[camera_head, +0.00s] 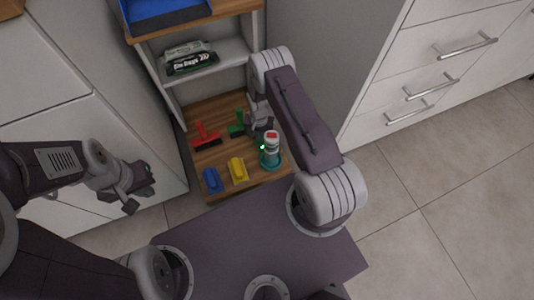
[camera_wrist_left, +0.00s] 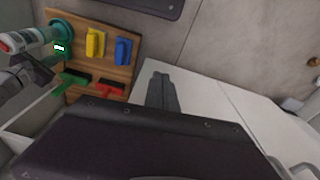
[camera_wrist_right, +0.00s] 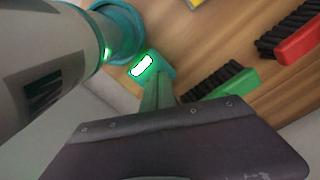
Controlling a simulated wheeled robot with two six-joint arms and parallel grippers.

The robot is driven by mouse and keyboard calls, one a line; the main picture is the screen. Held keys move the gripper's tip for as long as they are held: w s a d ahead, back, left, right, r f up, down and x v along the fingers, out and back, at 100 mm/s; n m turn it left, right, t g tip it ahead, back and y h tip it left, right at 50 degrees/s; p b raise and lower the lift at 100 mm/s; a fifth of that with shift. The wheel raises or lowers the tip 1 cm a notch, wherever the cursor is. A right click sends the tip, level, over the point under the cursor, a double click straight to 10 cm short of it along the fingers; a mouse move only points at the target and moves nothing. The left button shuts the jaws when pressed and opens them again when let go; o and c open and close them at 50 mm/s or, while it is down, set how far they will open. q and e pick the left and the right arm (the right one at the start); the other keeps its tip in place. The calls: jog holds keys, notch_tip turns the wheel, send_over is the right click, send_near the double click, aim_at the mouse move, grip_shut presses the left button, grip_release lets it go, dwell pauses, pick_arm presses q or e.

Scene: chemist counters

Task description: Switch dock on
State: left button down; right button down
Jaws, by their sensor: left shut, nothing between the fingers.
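The dock is a teal round base (camera_head: 270,163) on the wooden board, with a white and red upright device (camera_head: 272,143) standing in it. A bright, green-lit switch pad (camera_wrist_right: 143,66) sticks out from the base in the right wrist view. My right gripper (camera_wrist_right: 158,84) looks shut, its tip right at the pad's near edge; I cannot tell whether it touches. In the head view the right arm covers part of this spot. My left gripper (camera_head: 131,200) is shut and empty, out to the left and away from the dock.
On the board (camera_head: 190,112) lie a red brush (camera_head: 206,138), a green brush (camera_head: 236,127), a blue block (camera_head: 212,181) and a yellow block (camera_head: 237,170). Cabinets flank the board on both sides.

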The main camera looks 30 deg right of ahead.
notch_tip(320, 180, up, 7)
jog(key=p, duration=0.6)
dwell(0.4)
